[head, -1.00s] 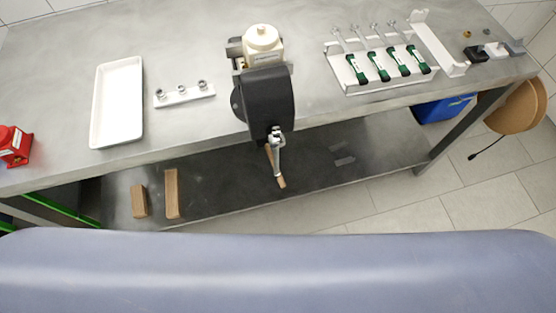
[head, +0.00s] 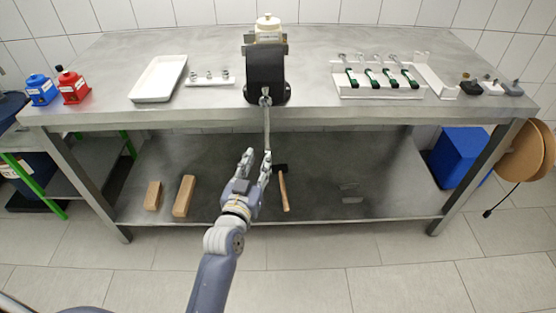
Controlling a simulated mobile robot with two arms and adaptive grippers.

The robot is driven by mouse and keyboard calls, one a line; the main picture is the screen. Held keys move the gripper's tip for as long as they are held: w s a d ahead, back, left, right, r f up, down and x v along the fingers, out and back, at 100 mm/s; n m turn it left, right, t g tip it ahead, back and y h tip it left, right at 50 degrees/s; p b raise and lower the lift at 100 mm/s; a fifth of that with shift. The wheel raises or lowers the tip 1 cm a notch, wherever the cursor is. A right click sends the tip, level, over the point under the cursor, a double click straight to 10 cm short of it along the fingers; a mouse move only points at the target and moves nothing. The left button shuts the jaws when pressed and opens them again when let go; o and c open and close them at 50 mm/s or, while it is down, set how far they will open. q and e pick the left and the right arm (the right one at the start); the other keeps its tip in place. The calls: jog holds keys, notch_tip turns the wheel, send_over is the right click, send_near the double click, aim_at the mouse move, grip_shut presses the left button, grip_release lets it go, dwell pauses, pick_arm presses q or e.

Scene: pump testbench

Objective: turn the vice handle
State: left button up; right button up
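The black vice (head: 266,76) stands at the front edge of the metal bench, with a cream pump part (head: 268,25) in its jaws. The metal vice handle (head: 267,124) hangs almost straight down from the screw head, in front of the bench edge. My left gripper (head: 257,158) is just below the bench front, with its two fingers pointing up and spread apart. The lower end of the handle meets the right fingertip in the picture. I cannot tell whether they touch. Nothing shows held between the fingers. My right gripper is not in view.
A white tray (head: 158,79), a small holder with fittings (head: 210,79) and a rack of green-handled tools (head: 383,80) lie on the bench (head: 310,60). A hammer (head: 283,188) and wooden blocks (head: 184,196) lie on the lower shelf. The space before the handle's right side is clear.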

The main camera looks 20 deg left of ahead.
aim_at(266, 136)
pick_arm(q)
jog(key=w, duration=0.5)
jog(key=shift+w+a+r, duration=0.3)
jog(key=shift+w, duration=0.05)
jog(key=w, duration=0.5)
jog(key=shift+w+f, duration=0.1)
jog(key=shift+w, duration=0.05)
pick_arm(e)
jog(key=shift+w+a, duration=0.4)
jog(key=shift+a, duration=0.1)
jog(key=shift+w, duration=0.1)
pick_arm(q)
grip_shut()
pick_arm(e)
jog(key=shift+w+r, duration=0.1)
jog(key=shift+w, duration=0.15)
